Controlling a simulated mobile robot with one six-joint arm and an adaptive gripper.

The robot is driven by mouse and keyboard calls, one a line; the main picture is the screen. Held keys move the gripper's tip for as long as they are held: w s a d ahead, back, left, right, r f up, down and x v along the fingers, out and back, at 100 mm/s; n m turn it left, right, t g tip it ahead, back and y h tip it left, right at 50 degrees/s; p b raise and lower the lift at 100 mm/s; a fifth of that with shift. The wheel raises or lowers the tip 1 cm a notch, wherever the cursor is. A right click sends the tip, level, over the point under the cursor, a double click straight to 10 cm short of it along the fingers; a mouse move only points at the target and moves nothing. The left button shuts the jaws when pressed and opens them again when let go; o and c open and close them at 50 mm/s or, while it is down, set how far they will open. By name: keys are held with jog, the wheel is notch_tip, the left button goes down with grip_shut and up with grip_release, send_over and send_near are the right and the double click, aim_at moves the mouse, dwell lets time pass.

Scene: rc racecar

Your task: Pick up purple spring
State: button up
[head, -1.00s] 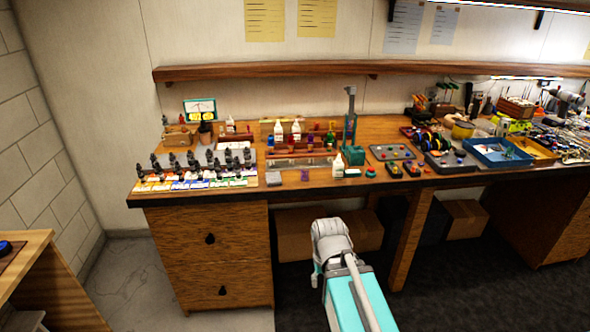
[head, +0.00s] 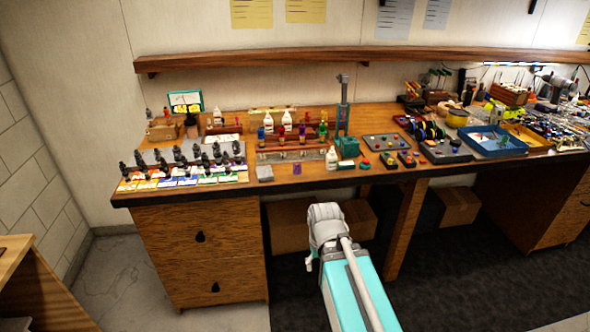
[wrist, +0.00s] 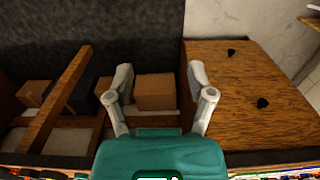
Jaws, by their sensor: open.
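A small purple object (head: 297,169), which looks like the purple spring, is at the bench's front edge in the head view. It is between a grey block and a white bottle; its shape is too small to make out. My gripper shows in the wrist view (wrist: 158,76) with its two fingers spread apart and nothing between them. In the head view my arm's end is in front of the bench, below the top and a little right of the purple object. The wrist view does not clearly show the purple object.
The wooden bench (head: 200,225) has drawers at the left. A grey block (head: 264,173), white bottle (head: 331,158) and green stand (head: 347,146) are near the purple object. Rows of dark-capped bottles are left. Cardboard boxes (head: 287,225) sit below. A shelf (head: 340,60) runs above.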

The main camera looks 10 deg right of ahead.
jog(key=shift+o, duration=0.2)
jog(key=w+a+n+t+y, duration=0.1)
jog(key=w+n+t+y, duration=0.1)
jog(key=w, duration=0.9)
jog(key=shift+w+r+t+y+b, duration=0.25)
jog(key=shift+t+y+b, duration=0.2)
jog(key=shift+t, duration=0.25)
jog(key=n+t+y+b, duration=0.1)
jog(key=n+t+y, duration=0.1)
jog(key=t, duration=0.7)
send_near(298, 167)
jog(key=s+r, duration=0.1)
jog(key=s, duration=0.1)
jog(key=shift+w+d, duration=0.15)
jog(key=shift+d, duration=0.25)
jog(key=b+x, duration=0.3)
jog(key=x, duration=0.4)
jog(key=shift+f, duration=0.1)
jog(key=shift+b+x, duration=0.35)
jog(key=shift+x, duration=0.4)
